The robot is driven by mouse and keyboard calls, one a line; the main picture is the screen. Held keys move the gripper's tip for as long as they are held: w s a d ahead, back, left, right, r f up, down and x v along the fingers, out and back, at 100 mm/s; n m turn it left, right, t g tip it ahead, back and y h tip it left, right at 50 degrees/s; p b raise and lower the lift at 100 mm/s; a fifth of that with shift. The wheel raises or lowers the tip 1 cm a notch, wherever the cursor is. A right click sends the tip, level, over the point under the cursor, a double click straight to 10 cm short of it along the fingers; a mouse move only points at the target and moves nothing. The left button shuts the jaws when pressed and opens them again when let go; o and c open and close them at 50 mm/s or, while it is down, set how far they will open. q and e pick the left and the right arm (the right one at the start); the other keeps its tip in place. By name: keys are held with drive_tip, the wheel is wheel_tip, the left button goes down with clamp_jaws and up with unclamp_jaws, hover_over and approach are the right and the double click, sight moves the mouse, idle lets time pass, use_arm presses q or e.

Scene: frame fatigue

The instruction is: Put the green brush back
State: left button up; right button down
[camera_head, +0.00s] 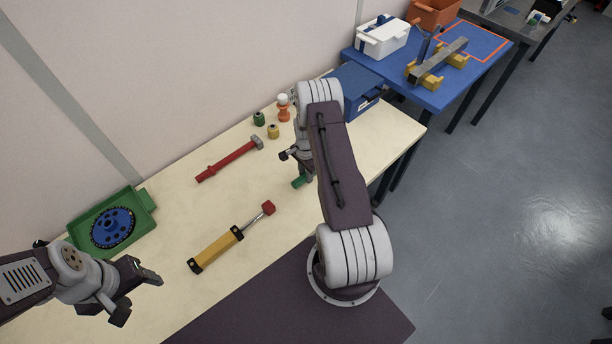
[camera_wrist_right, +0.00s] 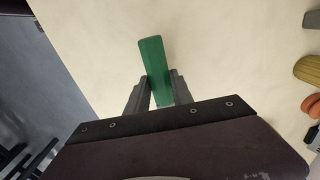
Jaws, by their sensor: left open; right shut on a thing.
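The green brush (camera_head: 298,182) is mostly hidden by my right arm in the head view; a short green end shows over the pale table. In the right wrist view the green brush (camera_wrist_right: 156,68) is a green bar between the two fingers. My right gripper (camera_wrist_right: 160,95) is shut on it. I cannot tell whether the brush touches the table. No bristles show. My left gripper (camera_head: 137,292) is open and empty over the near left part of the table.
A red hammer (camera_head: 228,160), a yellow-handled tool (camera_head: 218,247), a green tray (camera_head: 84,226) with a blue wheel, and small green, yellow and red-orange pieces stand on the pale table (camera_head: 180,212). A blue box (camera_head: 358,84) is behind my right arm. A blue table (camera_head: 455,92) stands beyond.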

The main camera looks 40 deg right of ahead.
drive_tip(key=shift+w+f, duration=0.1)
drive_tip(key=shift+f, duration=0.9)
drive_tip(key=c, duration=1.5)
unclamp_jaws()
drive_tip(key=shift+f, duration=0.1)
drive_tip(key=o, duration=0.4)
